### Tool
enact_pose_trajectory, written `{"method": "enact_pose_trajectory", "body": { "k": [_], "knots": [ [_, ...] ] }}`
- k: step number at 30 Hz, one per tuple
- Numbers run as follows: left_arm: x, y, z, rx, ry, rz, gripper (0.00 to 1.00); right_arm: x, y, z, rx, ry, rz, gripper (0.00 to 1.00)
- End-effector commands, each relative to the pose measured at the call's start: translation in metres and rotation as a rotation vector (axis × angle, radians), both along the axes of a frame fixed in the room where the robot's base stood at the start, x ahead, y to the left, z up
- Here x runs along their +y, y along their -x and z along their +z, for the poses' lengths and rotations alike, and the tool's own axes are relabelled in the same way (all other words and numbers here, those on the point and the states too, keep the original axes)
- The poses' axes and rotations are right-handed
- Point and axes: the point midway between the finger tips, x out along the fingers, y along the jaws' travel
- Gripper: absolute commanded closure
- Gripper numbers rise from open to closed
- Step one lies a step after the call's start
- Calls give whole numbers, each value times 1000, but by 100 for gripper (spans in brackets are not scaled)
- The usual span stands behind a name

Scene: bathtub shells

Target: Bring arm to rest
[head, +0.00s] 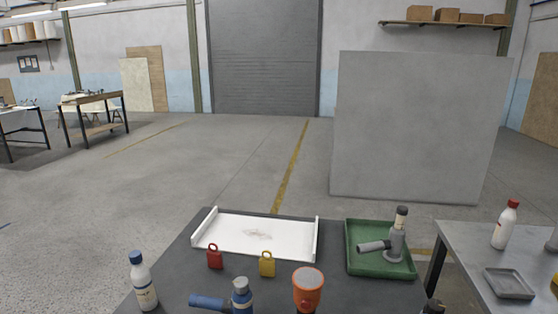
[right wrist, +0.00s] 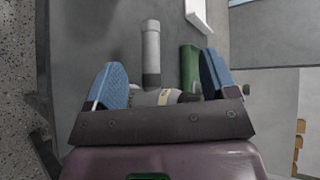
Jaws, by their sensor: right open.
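My right gripper (right wrist: 160,78) shows in the right wrist view, with its two blue-padded fingers spread wide apart. Neither gripper shows in the head view.
A green tray (head: 355,263) holds a grey tool (head: 396,244). A grey side table (head: 462,248) stands right.

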Motion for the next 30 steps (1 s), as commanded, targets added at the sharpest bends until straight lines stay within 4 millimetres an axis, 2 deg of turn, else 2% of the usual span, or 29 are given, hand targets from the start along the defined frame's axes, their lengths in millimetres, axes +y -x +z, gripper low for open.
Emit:
{"method": "enact_pose_trajectory", "body": {
  "k": [1,6,13,18,21,30],
  "knots": [
    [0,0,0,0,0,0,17,11,16,-14,-7,88,45,21],
    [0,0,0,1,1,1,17,38,67,-53,-37,420,219,21],
    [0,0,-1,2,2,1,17,56,133,-83,-44,827,457,21],
    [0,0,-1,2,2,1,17,57,175,-90,-10,1074,621,21],
    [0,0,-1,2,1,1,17,54,192,-89,16,1171,690,21],
    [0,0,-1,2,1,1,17,46,230,-80,102,1351,836,21]
  ]
}}
